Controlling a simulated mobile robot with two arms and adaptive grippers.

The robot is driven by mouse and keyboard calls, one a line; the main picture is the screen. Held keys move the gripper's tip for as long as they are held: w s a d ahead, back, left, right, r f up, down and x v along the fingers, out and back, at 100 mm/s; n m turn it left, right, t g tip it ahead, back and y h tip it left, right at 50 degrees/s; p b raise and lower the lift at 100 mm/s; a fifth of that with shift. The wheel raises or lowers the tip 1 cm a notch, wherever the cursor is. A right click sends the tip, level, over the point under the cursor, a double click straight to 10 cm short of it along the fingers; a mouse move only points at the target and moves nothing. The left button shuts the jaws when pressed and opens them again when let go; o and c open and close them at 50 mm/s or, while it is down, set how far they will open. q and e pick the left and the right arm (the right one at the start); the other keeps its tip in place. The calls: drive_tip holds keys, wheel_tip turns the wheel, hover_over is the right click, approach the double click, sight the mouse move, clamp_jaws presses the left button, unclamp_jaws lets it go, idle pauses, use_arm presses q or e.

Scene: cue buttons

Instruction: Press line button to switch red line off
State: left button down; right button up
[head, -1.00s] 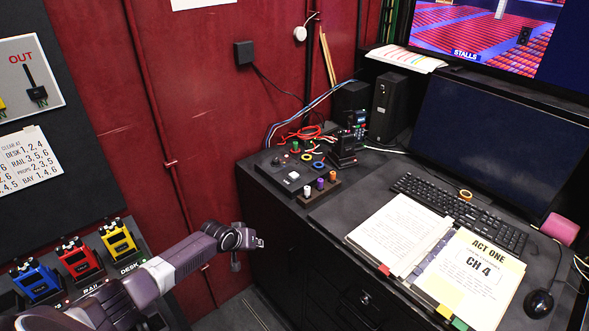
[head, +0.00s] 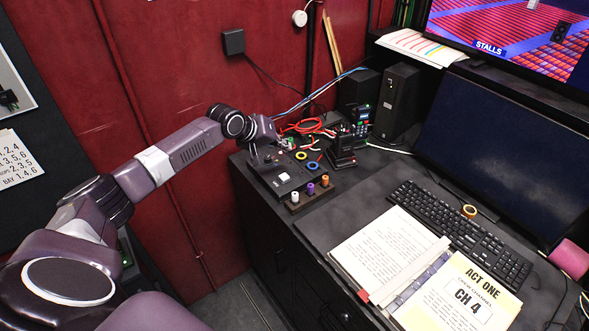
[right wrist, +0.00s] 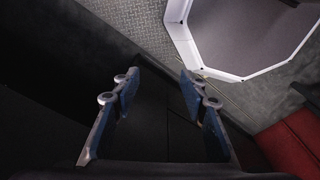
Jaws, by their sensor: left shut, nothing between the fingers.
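A black control box (head: 268,184) sits at the desk's left end, with a white square button (head: 284,177) on its top. Its back part is hidden behind my left gripper. My left gripper (head: 262,161) is shut and empty, pointing down at the back left of the box. Whether it touches the box I cannot tell. No label on the buttons is readable, and I cannot make out a lit red line light. My right gripper (right wrist: 158,92) is open and empty in the right wrist view, over dark surfaces.
A strip with white, purple and orange knobs (head: 310,188) stands in front of the box. Yellow (head: 301,155) and blue rings lie beside it.

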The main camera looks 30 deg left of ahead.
sight(282, 177)
drive_tip(key=s, duration=0.7)
use_arm(q)
drive_tip(key=f+b, duration=0.1)
drive_tip(key=b, duration=0.1)
drive_tip(key=s+f+b, duration=0.1)
drive_tip(key=f, duration=0.1)
drive_tip(key=shift+s+a+b, duration=0.15)
drive_tip(key=shift+a+b, duration=0.05)
drive_tip(key=shift+b, duration=0.2)
wheel_tip(282, 177, down, 3)
drive_tip(key=b, duration=0.3)
drive_tip(key=shift+f+b, duration=0.3)
drive_tip(key=shift+f, duration=0.8)
use_arm(e)
wheel_tip(282, 177, down, 8)
drive_tip(key=w, duration=0.2)
drive_tip(key=shift+w, duration=0.2)
drive_tip(key=shift+w+r, duration=0.15)
drive_tip(key=shift+w, duration=0.2)
use_arm(q)
drive_tip(key=shift+f, duration=0.1)
